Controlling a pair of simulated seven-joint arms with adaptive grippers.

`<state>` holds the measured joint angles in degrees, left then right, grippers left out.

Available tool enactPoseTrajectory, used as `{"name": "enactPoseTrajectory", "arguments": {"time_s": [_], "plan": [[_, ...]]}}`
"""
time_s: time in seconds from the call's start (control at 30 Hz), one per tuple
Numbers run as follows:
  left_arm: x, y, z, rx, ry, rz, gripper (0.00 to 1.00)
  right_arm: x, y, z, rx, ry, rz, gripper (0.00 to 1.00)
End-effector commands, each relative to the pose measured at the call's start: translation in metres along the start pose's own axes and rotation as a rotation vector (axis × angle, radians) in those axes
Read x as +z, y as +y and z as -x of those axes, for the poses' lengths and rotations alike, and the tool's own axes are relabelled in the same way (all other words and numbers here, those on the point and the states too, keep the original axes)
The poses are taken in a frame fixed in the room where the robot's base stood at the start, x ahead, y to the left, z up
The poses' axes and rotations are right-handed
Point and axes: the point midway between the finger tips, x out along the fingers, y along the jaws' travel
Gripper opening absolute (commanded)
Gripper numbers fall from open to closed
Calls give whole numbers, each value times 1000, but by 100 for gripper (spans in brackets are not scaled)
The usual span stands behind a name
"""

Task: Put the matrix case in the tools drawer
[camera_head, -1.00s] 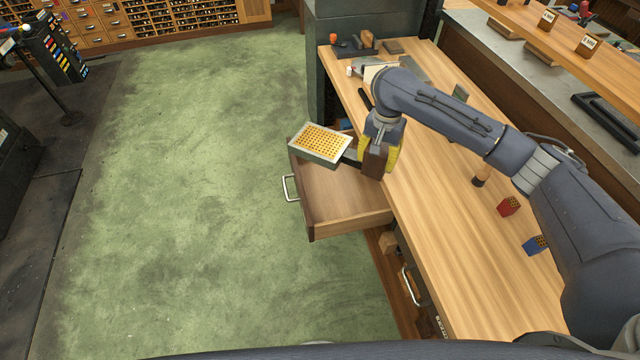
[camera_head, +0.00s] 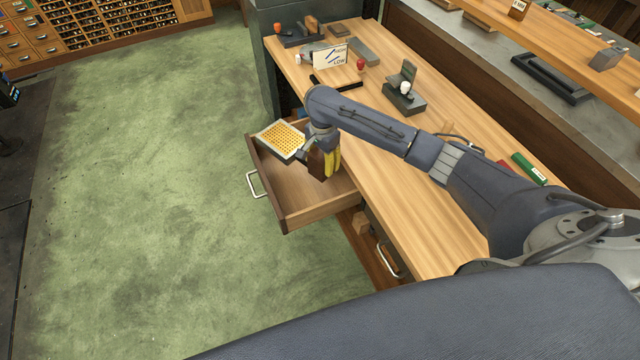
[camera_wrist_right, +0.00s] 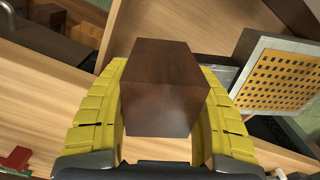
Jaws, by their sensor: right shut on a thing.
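The matrix case (camera_head: 281,138) is a pale flat case with a gold grid of small holes on its top face and a dark brown block as its grip. My right gripper (camera_head: 327,163) has its yellow fingers shut on this brown block, which fills the space between them in the wrist view (camera_wrist_right: 165,90). The gridded part (camera_wrist_right: 278,80) shows at the right there. The case is over the far left part of the open drawer (camera_head: 300,200); I cannot tell whether it touches the drawer. My left gripper is not in view.
The wooden bench (camera_head: 425,225) stands right of the drawer. A LOW sign (camera_head: 331,57), a dark block-like tool (camera_head: 403,95) and a green block (camera_head: 529,168) are on it. A grey cabinet (camera_head: 290,12) stands beyond the drawer. The green floor at left is clear.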

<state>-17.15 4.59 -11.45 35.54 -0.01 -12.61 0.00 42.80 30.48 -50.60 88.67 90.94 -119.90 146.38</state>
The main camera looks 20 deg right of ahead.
Motion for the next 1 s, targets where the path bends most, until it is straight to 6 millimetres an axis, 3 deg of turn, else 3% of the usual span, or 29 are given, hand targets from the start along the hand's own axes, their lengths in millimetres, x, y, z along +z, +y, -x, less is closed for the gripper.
{"name": "enactPoseTrajectory", "arguments": {"time_s": [0.2,0.4,0.73,1.0], "plan": [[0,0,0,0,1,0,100,1,0,-45,1,-2,-2,18],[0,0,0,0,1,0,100,0,0,-73,-1,-1,0,18],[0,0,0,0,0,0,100,0,0,-91,-1,0,0,18],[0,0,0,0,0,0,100,0,0,-119,-1,0,0,18]]}}
